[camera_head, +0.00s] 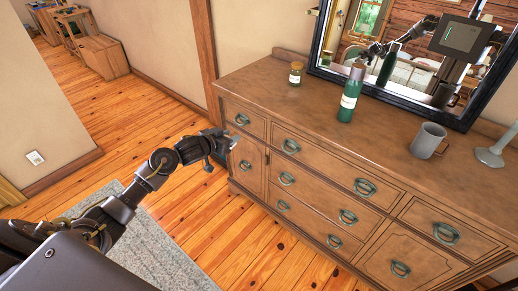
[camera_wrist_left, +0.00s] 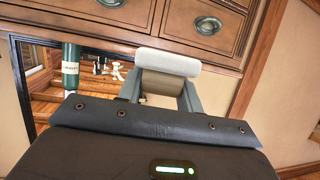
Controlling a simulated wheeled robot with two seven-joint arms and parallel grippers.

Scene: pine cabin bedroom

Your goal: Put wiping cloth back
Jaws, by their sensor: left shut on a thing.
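My left gripper (camera_head: 226,143) is at the front left corner of the wooden dresser (camera_head: 270,85), near its upper left drawer. In the left wrist view its jaws (camera_wrist_left: 166,88) are shut on a pale, rolled or folded cloth (camera_wrist_left: 168,62). The cloth lies across the fingertips, with drawer fronts behind it. My right gripper is not directly in view.
On the dresser stand a small jar (camera_head: 296,73), a green bottle (camera_head: 350,94), a grey mug (camera_head: 428,140) and a pale stemmed object (camera_head: 497,150). A black-framed mirror (camera_head: 462,120) stands at the back, reflecting a robot arm. The dresser top's left front is clear. A grey rug (camera_head: 160,252) lies below.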

